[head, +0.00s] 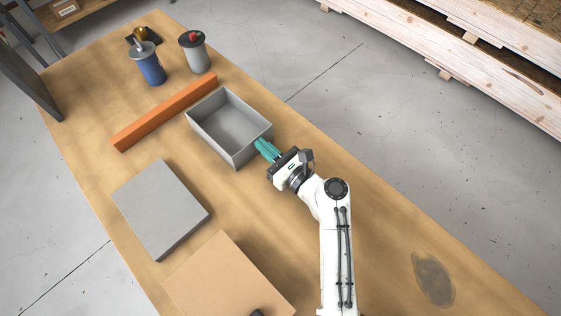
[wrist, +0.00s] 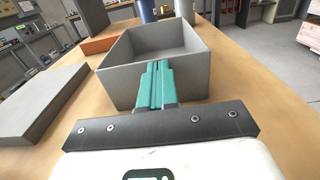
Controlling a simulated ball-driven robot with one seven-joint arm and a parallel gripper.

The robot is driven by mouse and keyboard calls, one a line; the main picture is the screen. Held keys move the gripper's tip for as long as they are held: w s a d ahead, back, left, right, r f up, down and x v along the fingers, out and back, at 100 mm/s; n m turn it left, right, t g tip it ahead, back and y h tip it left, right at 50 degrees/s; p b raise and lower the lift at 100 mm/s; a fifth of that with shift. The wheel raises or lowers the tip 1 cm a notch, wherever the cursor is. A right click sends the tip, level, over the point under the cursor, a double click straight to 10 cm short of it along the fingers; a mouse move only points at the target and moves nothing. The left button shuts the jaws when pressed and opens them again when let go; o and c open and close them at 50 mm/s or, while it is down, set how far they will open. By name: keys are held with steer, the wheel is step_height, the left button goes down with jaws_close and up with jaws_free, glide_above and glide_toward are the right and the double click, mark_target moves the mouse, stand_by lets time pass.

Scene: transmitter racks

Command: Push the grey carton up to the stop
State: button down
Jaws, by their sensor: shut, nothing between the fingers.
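The grey carton (head: 236,151) is an open-topped, empty box standing upright on the wooden table; it fills the upper middle of the wrist view (wrist: 120,90). An orange bar (head: 150,122), which looks like the stop, lies just beyond the carton's far side. It shows behind the carton at left in the wrist view (wrist: 97,45). The fingers also show in the wrist view (wrist: 157,75).
A flat grey slab (head: 160,205) and a tan board or box (head: 225,280) lie left of my arm. A blue canister (head: 151,69) and a grey one with a red knob (head: 194,55) stand beyond the bar. The table's right edge runs close past the carton.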

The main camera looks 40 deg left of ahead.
steer(key=b, duration=0.3)
glide_above(246, 141)
steer(key=shift+f, duration=0.15)
steer(key=shift+r, duration=0.35)
steer(key=shift+a, duration=0.1)
